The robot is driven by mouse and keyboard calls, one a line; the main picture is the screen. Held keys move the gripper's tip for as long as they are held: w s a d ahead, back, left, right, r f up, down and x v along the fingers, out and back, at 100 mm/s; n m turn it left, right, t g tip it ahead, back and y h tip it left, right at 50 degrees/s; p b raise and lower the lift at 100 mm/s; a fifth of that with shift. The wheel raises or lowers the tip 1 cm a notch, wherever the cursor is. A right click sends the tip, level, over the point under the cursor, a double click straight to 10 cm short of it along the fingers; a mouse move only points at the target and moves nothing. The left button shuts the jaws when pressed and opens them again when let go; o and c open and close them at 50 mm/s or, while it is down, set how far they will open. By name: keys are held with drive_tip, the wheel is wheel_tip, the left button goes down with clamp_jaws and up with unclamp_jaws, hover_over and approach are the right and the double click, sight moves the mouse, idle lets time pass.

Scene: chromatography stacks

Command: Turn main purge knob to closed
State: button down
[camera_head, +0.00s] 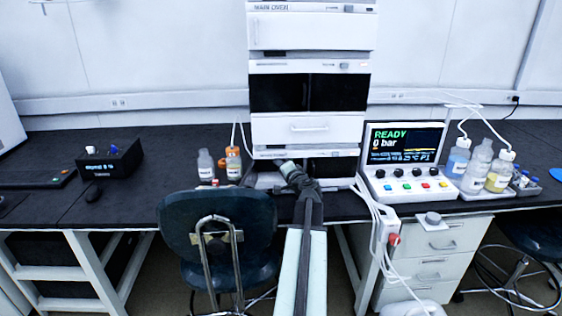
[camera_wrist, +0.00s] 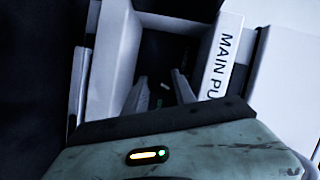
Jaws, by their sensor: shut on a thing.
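The main stack (camera_head: 306,128) stands on the dark bench in the head view. My gripper (camera_head: 286,166) reaches into the opening at its base. In the wrist view my gripper's two fingers (camera_wrist: 160,82) reach into a pale-walled recess and are shut on the dark main purge knob (camera_wrist: 163,88). A white label (camera_wrist: 222,58) reading "MAIN PU" is right of the fingers, partly cut off by my gripper body.
A control box (camera_head: 405,160) reading "READY 0 bar" stands right of the stack. Bottles (camera_head: 480,165) stand in a tray farther right; small bottles (camera_head: 233,164) stand left of the stack. A dark chair (camera_head: 218,225) is left of my arm. White hoses hang at the right.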

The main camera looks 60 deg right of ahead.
drive_tip(key=shift+w+a+n+g+p, duration=0.1)
drive_tip(key=shift+n+g+p, duration=0.3)
drive_tip(key=shift+n+p, duration=0.3)
drive_tip(key=shift+w+a+n+g+p, duration=0.1)
drive_tip(key=shift+n+g+p, duration=0.35)
drive_tip(key=shift+n, duration=0.35)
drive_tip(key=c, duration=1.3)
unclamp_jaws()
drive_tip(key=shift+d, duration=0.1)
drive_tip(key=shift+s, duration=0.1)
drive_tip(key=p+v, duration=0.2)
drive_tip(key=v, duration=0.6)
